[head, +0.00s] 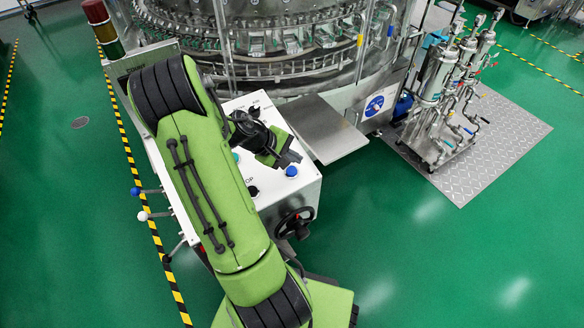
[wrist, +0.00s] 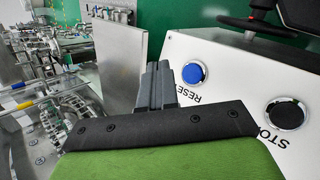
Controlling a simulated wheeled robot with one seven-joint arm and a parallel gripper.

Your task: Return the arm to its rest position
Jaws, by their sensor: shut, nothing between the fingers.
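My green arm reaches up from the bottom of the head view and bends back over a white control box (head: 305,192). My gripper (head: 291,157) is above the box's top panel, just above the blue button in the picture. In the wrist view my gripper (wrist: 158,85) has its two dark fingers together with nothing between them. The blue RESET button (wrist: 194,73) is to the right of the fingers and apart from them in that view. A black button (wrist: 286,113) with partly cut-off lettering is farther right. My arm hides much of the box's left side.
A large round washer machine (head: 270,35) stands behind the box, with a metal tray (head: 325,128) jutting out. A black handwheel (head: 295,223) is on the box's front. A filter unit (head: 440,90) stands at right. Green floor is clear at lower right.

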